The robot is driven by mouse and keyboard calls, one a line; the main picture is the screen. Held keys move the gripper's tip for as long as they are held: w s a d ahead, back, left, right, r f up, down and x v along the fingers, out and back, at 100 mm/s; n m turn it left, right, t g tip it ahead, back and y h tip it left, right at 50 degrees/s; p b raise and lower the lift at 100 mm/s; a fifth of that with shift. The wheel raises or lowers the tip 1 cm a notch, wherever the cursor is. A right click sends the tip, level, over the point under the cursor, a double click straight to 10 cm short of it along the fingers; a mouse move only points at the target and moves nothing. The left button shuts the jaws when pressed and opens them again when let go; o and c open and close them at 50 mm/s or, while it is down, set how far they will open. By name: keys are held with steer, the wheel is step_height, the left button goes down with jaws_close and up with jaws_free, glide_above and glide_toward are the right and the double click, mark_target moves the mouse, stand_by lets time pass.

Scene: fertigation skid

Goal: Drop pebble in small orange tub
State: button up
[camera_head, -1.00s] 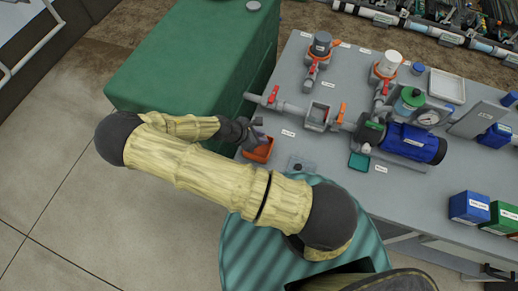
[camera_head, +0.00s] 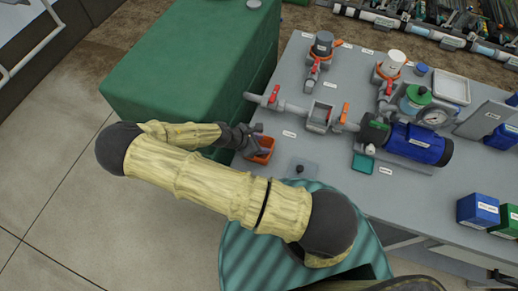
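The small orange tub (camera_head: 264,151) sits near the left front edge of the grey bench. My gripper (camera_head: 256,137) is at the tub's left side, with its fingertips over or beside the rim. The gripper is small and dark here, and I cannot tell whether the fingers are apart or together. I cannot make out the pebble; it may be hidden by the gripper or the tub wall.
A grey pipe with red-handled valves (camera_head: 274,97) runs just behind the tub. A blue pump (camera_head: 415,144) stands further right. A green tank (camera_head: 195,70) is at left.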

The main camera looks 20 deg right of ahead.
steer(key=b+v, duration=0.1)
steer(key=v, duration=0.6)
steer(key=shift+a, duration=0.2)
steer(key=shift+s+r, duration=0.15)
stand_by(0.7)
